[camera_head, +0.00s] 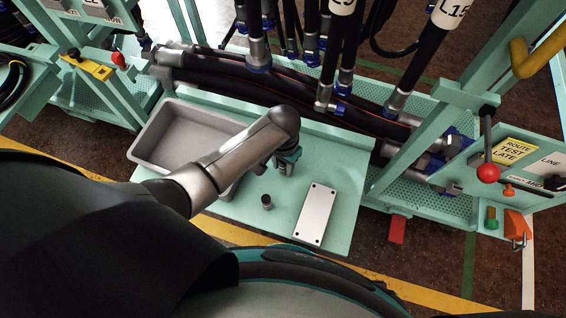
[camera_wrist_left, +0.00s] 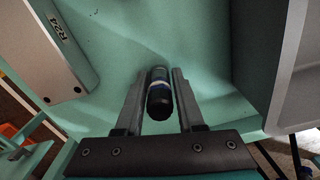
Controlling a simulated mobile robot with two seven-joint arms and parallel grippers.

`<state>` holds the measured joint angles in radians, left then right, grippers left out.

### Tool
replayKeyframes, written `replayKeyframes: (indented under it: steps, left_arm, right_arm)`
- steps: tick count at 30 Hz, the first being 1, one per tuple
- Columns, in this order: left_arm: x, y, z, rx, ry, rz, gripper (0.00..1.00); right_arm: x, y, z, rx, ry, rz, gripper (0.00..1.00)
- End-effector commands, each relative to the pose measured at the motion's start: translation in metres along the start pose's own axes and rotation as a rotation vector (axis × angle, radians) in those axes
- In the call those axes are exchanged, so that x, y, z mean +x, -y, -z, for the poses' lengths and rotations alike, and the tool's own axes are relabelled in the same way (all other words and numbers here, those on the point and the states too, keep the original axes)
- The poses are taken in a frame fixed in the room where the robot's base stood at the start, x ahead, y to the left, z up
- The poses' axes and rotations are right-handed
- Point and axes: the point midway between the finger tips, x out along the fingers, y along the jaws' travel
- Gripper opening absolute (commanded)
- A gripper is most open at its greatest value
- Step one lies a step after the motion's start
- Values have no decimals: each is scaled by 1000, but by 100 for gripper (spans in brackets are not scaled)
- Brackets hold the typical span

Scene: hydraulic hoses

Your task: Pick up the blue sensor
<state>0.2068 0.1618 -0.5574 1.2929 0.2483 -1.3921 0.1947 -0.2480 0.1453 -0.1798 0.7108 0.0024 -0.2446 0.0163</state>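The blue sensor (camera_head: 266,201) is a small dark cylinder standing upright on the teal table between the grey tray and the flat plate. In the left wrist view the sensor (camera_wrist_left: 159,97) shows a black near end and a bluish band with a pale ring. My left gripper (camera_head: 284,166) is above the table, just beyond the sensor in the head view, pointing down. In the left wrist view the fingers (camera_wrist_left: 160,85) are parted, one on each side of the sensor, with narrow gaps; it appears untouched. My right gripper is not in view.
A grey tray (camera_head: 150,158) stands left of the sensor. A pale plate (camera_head: 315,214) marked R24 lies right of it. Thick black hoses (camera_head: 240,78) run behind the table, with hanging hoses above. A panel with a red knob (camera_head: 488,173) is at the right.

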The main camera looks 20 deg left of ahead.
Motion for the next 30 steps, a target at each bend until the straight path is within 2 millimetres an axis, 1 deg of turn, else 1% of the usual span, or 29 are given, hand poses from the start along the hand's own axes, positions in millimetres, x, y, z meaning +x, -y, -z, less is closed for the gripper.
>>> replayKeyframes:
  steps: [1,2,9,24,30]
  left_arm:
    - [0,0,0,0,0,0,31]
    - [0,0,0,0,0,0,27]
    - [0,0,0,0,0,0,0]
    - [-1,0,0,0,0,0,0]
    - [-12,0,0,0,-1,0,0]
  right_arm:
    - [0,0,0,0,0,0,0]
    - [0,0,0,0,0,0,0]
    - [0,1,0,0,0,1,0]
    - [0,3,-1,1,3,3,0]
    - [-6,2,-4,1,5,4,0]
